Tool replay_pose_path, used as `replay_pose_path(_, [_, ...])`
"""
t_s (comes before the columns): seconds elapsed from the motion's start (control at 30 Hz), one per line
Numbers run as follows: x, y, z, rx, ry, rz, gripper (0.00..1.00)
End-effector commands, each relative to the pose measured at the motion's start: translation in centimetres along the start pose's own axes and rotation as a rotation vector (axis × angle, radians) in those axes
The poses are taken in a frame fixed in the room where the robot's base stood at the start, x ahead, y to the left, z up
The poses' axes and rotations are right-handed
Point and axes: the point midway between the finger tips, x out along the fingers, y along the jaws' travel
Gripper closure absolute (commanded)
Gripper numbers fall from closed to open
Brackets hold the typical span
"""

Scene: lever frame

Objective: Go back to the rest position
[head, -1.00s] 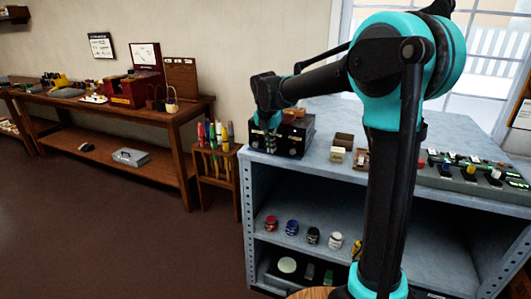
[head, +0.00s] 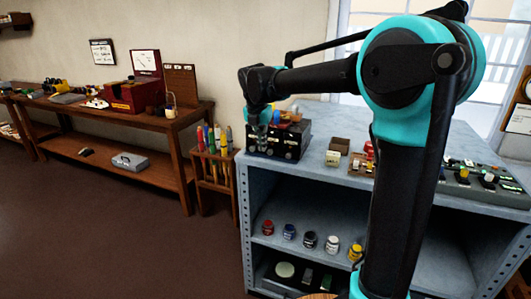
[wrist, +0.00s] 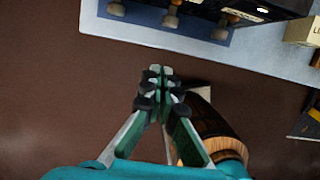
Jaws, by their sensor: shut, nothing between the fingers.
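The black lever frame (head: 289,142) stands on the left end of the blue-grey cabinet top, with coloured parts on its top and round knobs on its front. In the wrist view the lever frame (wrist: 250,8) is cut off by the top edge, with several knobs showing below it. My gripper (wrist: 160,72) is shut and empty, in front of the brown floor and apart from the frame. In the head view my gripper (head: 257,130) hangs at the frame's left side, its fingertips hard to make out.
The cabinet top (head: 315,171) also holds a small open box (head: 340,145), a cream block (head: 332,159) and a dark panel with coloured parts (head: 485,181). Several jars stand on the shelf below. A rack of coloured-handled tools (head: 213,160) stands left, before a wooden bench (head: 125,120).

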Motion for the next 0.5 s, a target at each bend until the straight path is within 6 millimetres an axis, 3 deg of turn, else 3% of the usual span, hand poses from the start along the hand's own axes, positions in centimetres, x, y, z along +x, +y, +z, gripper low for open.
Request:
replay_pose_path(0.1, [-2.3,-0.1,-0.1,-0.001,0.001,0.000,1.00])
replay_pose_path(0.3, [-4.6,0.0,-0.1,-0.001,0.001,-0.001,1.00])
replay_pose_path(0.5, [-4.0,-1.6,-0.2,0.112,0.002,0.006,1.00])
